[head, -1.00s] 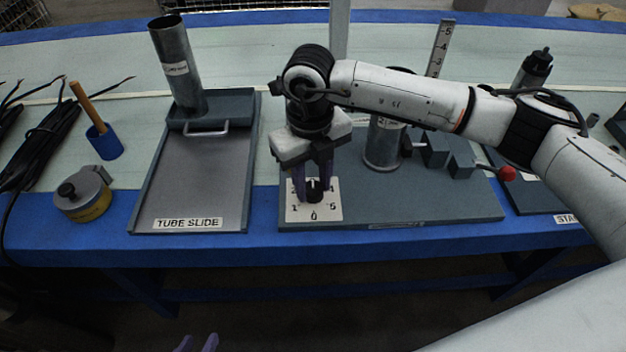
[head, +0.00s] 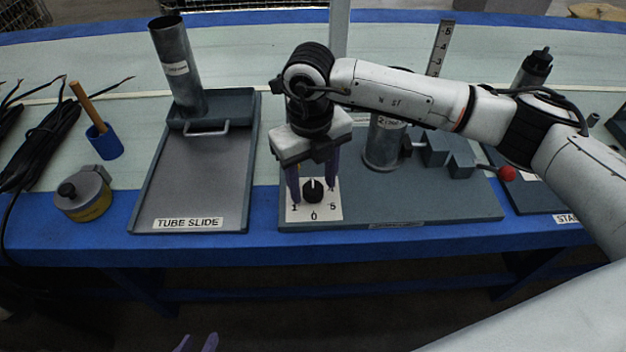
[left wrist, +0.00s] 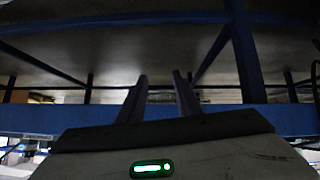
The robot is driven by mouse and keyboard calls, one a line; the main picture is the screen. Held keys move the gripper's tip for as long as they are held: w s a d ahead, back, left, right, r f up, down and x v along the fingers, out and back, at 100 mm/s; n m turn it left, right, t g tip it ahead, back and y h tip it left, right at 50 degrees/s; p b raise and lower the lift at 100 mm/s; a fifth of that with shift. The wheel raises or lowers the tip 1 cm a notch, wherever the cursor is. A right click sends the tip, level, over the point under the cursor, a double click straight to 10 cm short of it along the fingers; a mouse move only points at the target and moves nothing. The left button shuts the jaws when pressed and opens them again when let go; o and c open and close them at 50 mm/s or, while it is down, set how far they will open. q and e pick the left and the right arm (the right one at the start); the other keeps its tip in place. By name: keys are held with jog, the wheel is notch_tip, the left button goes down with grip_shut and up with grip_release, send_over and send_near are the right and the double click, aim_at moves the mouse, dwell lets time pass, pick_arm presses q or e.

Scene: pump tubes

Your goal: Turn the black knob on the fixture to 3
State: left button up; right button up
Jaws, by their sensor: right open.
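The black knob (head: 313,190) sits on a white dial plate (head: 325,213) at the front left of the grey fixture (head: 440,205). Its light pointer mark faces the far side of the dial, away from 0.
The tube slide tray (head: 190,190) with an upright metal tube (head: 180,75) stands left of the fixture. A metal cylinder (head: 383,148) and a red ball-ended lever (head: 507,173) are right of my right gripper. A yellow-grey round device (head: 84,195) sits far left.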

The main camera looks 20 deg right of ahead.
aim_at(312, 188)
pick_arm(q)
jog(key=shift+a+r+p, duration=0.1)
jog(key=shift+r+p, duration=0.1)
jog(key=shift+p, duration=0.4)
pick_arm(e)
notch_tip(312, 188, up, 10)
jog(key=shift+a, duration=0.1)
jog(key=shift+s, duration=0.1)
